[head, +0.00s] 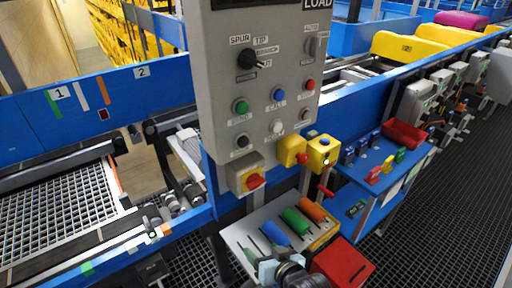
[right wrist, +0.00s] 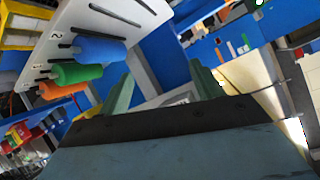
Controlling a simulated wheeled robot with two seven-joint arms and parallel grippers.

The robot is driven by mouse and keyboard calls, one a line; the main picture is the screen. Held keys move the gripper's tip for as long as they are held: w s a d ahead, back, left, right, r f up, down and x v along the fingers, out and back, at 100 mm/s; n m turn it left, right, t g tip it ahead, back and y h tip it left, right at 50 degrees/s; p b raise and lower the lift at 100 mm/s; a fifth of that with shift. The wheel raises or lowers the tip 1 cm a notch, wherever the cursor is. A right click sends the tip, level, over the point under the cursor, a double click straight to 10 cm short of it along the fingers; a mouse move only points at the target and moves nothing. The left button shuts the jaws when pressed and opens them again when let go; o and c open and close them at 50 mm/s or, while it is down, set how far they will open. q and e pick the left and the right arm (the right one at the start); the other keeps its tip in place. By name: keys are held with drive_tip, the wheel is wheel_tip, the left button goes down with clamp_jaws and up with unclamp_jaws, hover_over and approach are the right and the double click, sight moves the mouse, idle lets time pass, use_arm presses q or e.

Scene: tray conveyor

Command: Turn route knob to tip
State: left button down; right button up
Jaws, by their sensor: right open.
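The route knob (head: 250,60) is a black rotary knob at the upper left of the grey control panel (head: 222,102). The labels SPUR and TIP stand above it, with more lettering to its right and below. Its pale pointer mark is too small to read for sure. My right gripper (head: 268,268) is low in the head view, beside the shelf with the coloured cylinders and well below the knob. In the right wrist view its two greenish fingers (right wrist: 160,92) are apart with nothing between them. My left gripper is out of view.
A blue conveyor rail (head: 105,100) runs left.

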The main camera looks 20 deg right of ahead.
drive_tip(key=w+r+m+t+p, duration=0.1)
drive_tip(key=w+r+t, duration=0.25)
drive_tip(key=r, duration=1.55)
drive_tip(key=m+t+p, duration=0.2)
drive_tip(key=m+t, duration=0.1)
drive_tip(key=t, duration=0.4)
approach(254, 65)
drive_tip(key=shift+g, duration=0.35)
drive_tip(key=p+x, duration=0.1)
drive_tip(key=x, duration=0.5)
drive_tip(key=p+x, duration=0.1)
drive_tip(key=x, duration=0.2)
drive_tip(key=shift+r+p, duration=0.35)
drive_tip(key=shift+r, duration=0.05)
drive_tip(key=c, duration=1)
